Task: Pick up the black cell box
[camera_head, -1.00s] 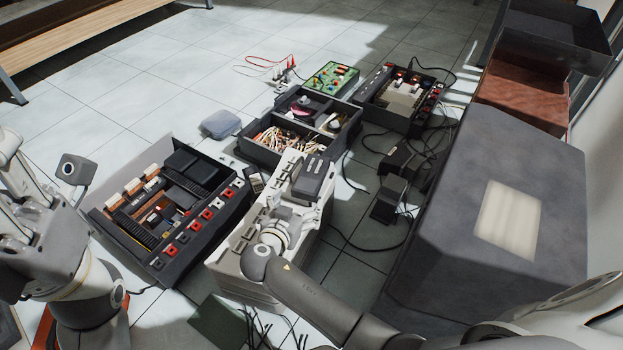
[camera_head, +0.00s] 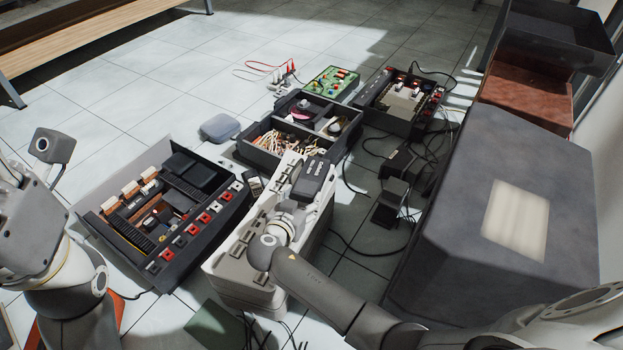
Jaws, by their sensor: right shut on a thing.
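The black cell box (camera_head: 314,178) appears as a dark block at the end of my right arm, in the middle of the camera_head view, above the far end of a pale slotted case (camera_head: 243,262). My right gripper (camera_head: 303,197) is shut on it. The wrist hides most of the fingers, and I cannot tell how far the box is clear of the case. My left gripper is at the left edge, over the floor and apart from these things; its fingertips do not show clearly.
A dark console with red and white buttons (camera_head: 168,262) lies left of the case. A divided tray with wires (camera_head: 262,159) lies behind it. Cables and black adapters (camera_head: 388,208) lie to the right, beside a large grey cabinet (camera_head: 455,235). Open floor lies at the back left.

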